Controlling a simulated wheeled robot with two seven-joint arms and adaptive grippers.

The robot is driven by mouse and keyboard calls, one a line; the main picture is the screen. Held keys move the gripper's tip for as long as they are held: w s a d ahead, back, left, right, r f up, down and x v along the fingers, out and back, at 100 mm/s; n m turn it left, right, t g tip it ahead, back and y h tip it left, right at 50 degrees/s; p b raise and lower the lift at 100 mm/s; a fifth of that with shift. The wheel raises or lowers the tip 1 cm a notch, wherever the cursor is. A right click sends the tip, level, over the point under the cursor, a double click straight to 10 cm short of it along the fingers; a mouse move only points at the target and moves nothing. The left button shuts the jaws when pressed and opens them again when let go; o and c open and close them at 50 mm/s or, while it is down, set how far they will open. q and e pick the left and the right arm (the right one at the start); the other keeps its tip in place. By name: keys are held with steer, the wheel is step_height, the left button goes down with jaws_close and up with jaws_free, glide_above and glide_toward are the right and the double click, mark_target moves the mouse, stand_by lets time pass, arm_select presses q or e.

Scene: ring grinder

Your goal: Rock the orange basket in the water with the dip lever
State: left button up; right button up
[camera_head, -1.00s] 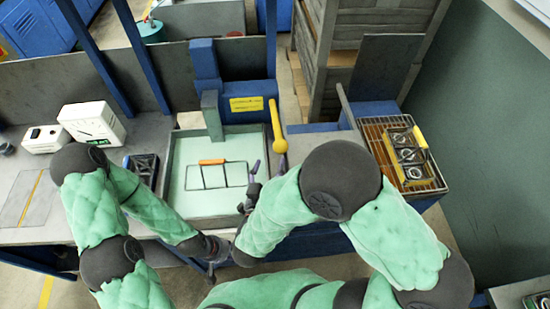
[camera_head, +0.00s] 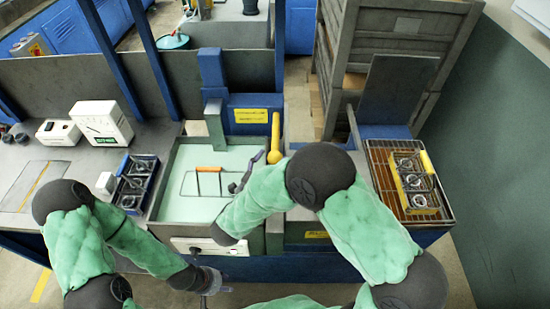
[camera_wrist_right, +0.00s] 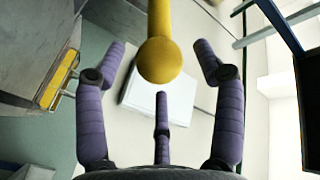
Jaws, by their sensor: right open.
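The dip lever (camera_head: 275,135) is a yellow bar with a round end, at the tank's right back corner. The orange basket (camera_head: 208,169), a wire frame with an orange grip, sits in the pale green water of the tank (camera_head: 185,208). My right gripper (camera_head: 253,172) is over the tank's right side, close to the lever's round end. In the right wrist view the lever (camera_wrist_right: 160,58) reaches between the spread purple fingers of the open right gripper (camera_wrist_right: 160,82); no finger visibly touches it. My left gripper (camera_head: 212,283) hangs low in front of the bench; its fingers are unclear.
A blue tray with round metal parts (camera_head: 135,183) stands left of the tank. A wire rack (camera_head: 385,165) with a yellow basket of rings (camera_head: 415,182) is at the right. White boxes (camera_head: 102,123) stand at the back left. A grey upright (camera_head: 214,125) rises at the tank's back.

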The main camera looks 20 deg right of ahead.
steer(key=shift+x, duration=1.35)
